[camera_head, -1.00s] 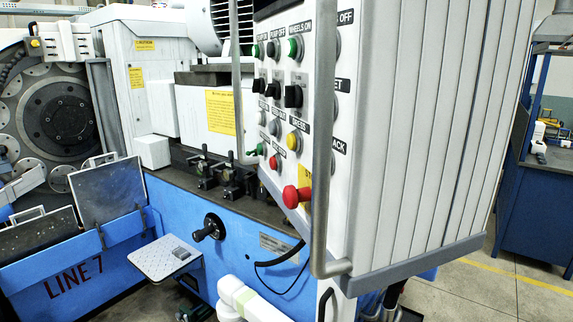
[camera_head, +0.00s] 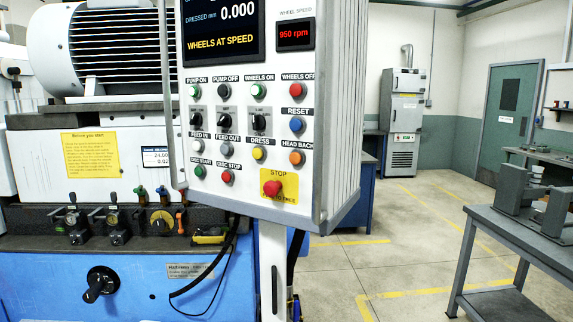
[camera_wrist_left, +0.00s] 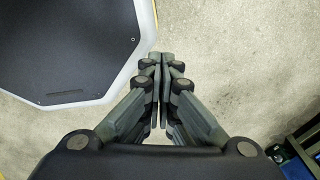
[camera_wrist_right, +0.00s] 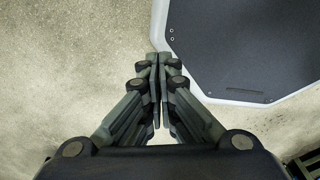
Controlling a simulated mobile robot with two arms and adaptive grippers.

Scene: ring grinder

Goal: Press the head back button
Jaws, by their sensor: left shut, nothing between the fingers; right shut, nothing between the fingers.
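The control panel (camera_head: 240,135) hangs in the middle of the head view, facing me. The head back button (camera_head: 296,158) is a round orange button under the HEAD BACK label, at the panel's right side. The blue reset button (camera_head: 296,125) is above it, and the red stop knob (camera_head: 272,188) on a yellow plate is below and to its left. My left gripper (camera_wrist_left: 160,60) is shut and empty in the left wrist view, above the floor. My right gripper (camera_wrist_right: 159,60) is also shut and empty, above the floor. Neither gripper shows in the head view, away from the panel.
The blue grinder (camera_head: 130,285) stands behind and left of the panel, with a black hand knob (camera_head: 100,284). A grey workbench (camera_head: 520,235) stands at the right. Open floor (camera_head: 400,265) lies between them. A dark cable hangs below the panel.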

